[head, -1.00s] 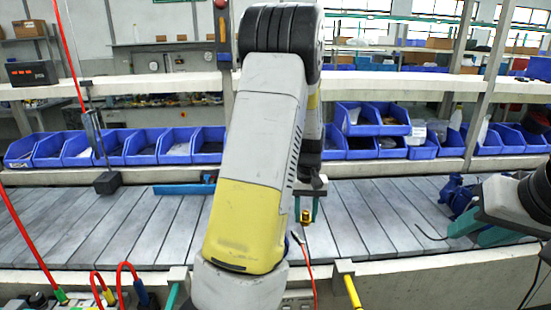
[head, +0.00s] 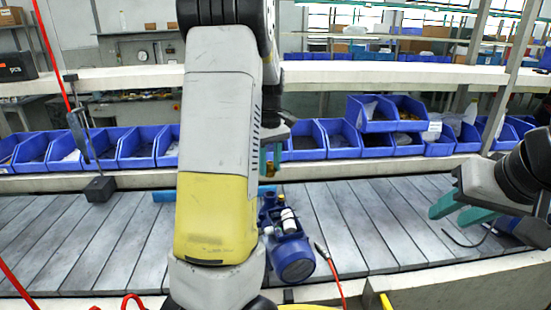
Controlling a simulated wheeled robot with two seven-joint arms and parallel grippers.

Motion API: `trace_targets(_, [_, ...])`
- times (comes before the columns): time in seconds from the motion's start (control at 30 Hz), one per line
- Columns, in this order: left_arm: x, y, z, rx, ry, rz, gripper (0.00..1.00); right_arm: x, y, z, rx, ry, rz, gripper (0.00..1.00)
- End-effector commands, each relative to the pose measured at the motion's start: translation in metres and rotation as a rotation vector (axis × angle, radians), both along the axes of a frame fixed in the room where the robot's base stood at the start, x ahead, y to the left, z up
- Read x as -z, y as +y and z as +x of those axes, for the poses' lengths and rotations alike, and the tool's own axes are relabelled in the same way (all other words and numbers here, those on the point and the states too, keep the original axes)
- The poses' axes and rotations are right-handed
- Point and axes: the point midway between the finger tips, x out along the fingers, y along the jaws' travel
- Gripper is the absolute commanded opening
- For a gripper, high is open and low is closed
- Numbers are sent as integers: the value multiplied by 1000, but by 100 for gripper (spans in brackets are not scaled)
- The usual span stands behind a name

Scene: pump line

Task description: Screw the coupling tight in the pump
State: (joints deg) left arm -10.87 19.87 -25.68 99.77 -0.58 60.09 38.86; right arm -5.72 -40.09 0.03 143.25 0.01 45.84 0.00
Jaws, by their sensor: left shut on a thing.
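The pump (head: 293,258) is a blue housing with a round front and a white part on top. It sits on the slatted conveyor, and my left arm hides its left side. My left gripper (head: 270,162), with teal fingers, is behind and above the pump. It is shut on the small brass-coloured coupling (head: 268,171), of which only a little shows, apart from the pump's visible top. My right gripper (head: 457,206) is at the right above the conveyor, its teal fingers apart and nothing seen between them.
Blue bins (head: 335,140) line the shelf behind the conveyor (head: 350,225). A dark blue object (head: 507,222) with a black cable lies partly hidden below my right gripper. A red cable (head: 331,267) runs right of the pump. A black block (head: 99,189) stands at left.

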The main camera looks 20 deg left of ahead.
Motion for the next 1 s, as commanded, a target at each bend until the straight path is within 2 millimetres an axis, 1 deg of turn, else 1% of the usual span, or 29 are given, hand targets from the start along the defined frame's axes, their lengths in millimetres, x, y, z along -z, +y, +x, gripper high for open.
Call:
trace_targets(0.17, [9,-1,0,1,1,0,0,0,0,0,0,0,0,36])
trace_targets(0.5, [42,0,0,2,1,0,0,0,0,0,0,0,0,36])
trace_targets(0.7, [57,-1,0,2,1,0,0,0,0,0,0,0,0,36])
trace_targets(1.0, [65,0,0,2,-1,-1,0,0,0,0,0,0,0,36])
